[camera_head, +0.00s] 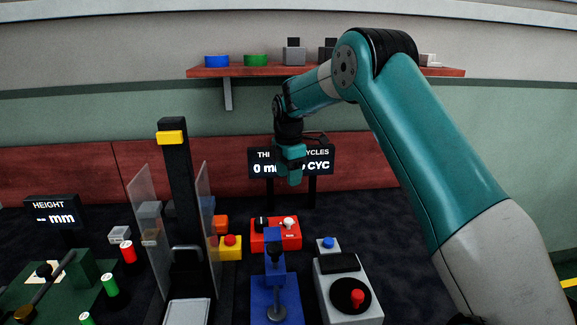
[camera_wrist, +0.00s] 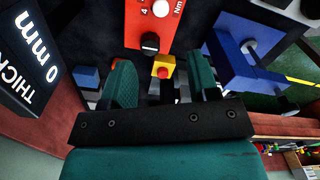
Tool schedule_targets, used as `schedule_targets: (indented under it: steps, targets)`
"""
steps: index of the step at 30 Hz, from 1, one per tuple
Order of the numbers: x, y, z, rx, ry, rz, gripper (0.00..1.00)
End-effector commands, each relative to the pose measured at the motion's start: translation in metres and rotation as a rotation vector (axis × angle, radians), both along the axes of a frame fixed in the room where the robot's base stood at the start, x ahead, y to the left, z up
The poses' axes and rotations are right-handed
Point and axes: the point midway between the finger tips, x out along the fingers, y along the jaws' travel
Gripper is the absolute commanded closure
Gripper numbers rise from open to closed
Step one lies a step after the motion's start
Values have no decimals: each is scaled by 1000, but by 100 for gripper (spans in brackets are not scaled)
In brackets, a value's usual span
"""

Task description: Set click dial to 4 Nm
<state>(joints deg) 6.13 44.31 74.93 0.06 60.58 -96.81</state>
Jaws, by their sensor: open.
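In the head view, a red box (camera_head: 290,241) on the dark bench carries a black knob (camera_head: 261,223) and a white knob (camera_head: 289,222). In the wrist view the red box (camera_wrist: 147,24) shows at the top, with the black knob (camera_wrist: 150,43) at its near edge, the white knob (camera_wrist: 161,9) behind, and the marks "4" and "Nm". The dial's setting is too unclear to read. My gripper (camera_head: 291,178) hangs above and behind the red box, apart from it. In the wrist view its two teal fingers (camera_wrist: 163,82) are spread, with nothing held between them.
A yellow box with a red button (camera_head: 230,247) stands left of the red box. A blue fixture (camera_head: 268,300) stands in front. A grey unit with a red-knobbed disc (camera_head: 345,308) is at right. A tall black post (camera_head: 178,200) with clear panels stands left. A display (camera_head: 265,170) is behind my gripper.

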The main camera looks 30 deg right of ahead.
Motion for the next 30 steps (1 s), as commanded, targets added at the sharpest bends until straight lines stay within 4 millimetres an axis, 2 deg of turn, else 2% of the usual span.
schedule_targets:
  steps: [3,7,24,27,29,30]
  targets:
    - [1,0,17,-1,-3,0,45]
    - [0,0,26,0,-1,0,45]
    - [0,1,30,0,-2,-2,45]
    - [-10,13,41,8,-9,-32,45]
    - [-22,30,54,20,-19,-73,45]
    - [-35,43,65,32,-25,-113,45]
